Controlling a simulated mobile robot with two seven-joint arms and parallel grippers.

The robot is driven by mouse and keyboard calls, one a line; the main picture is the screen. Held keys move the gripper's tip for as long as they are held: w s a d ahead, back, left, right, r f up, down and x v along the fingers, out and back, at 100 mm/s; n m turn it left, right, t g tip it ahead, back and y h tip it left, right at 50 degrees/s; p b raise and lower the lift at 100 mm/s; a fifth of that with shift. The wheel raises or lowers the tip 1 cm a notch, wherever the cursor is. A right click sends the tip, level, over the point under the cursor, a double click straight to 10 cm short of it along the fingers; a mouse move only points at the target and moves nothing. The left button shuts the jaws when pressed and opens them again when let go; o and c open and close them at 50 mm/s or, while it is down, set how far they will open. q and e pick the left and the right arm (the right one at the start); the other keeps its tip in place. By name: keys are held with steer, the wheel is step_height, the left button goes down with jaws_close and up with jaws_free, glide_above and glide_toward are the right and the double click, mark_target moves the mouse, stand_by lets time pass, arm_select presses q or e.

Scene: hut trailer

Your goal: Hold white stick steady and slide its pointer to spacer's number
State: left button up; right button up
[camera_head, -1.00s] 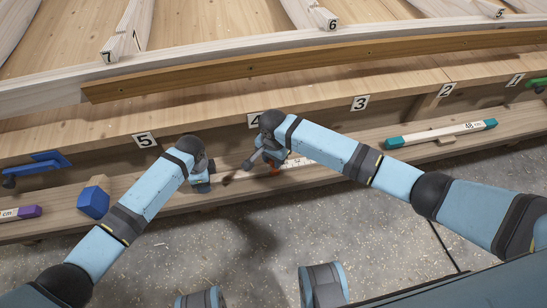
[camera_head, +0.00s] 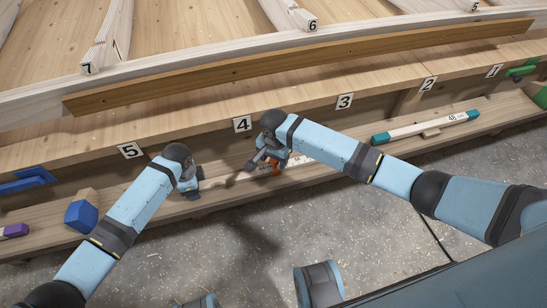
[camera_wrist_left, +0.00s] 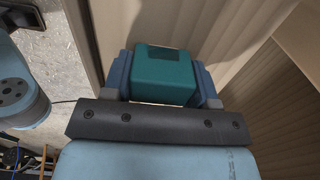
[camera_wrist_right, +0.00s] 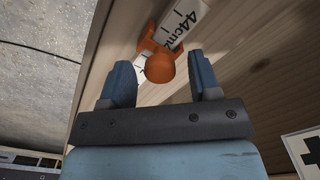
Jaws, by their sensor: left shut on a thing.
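The white stick (camera_wrist_right: 188,20), marked "44cm", lies along the wooden ledge; part of it shows in the head view (camera_head: 302,160). Its orange pointer (camera_wrist_right: 160,66) straddles the stick, with a round knob towards my right gripper. My right gripper (camera_wrist_right: 165,80) is open, its fingertips on either side of the knob with visible gaps. In the head view the pointer (camera_head: 278,168) is partly hidden by that gripper. My left gripper (camera_wrist_left: 165,85) is shut on a teal block (camera_wrist_left: 165,72), which looks like the stick's end; the left hand hides it in the head view.
Numbered tags run along the ledge, such as tag 4 (camera_head: 242,124) and tag 3 (camera_head: 345,101). Another stick marked 48 with teal ends (camera_head: 427,128) lies right. A blue block (camera_head: 82,216) sits left. A long brown beam (camera_head: 300,62) lies behind.

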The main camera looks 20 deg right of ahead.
steer(key=shift+r, duration=0.1)
step_height(320, 180, up, 12)
stand_by(0.5)
arm_select(q)
steer(key=o, duration=1.1)
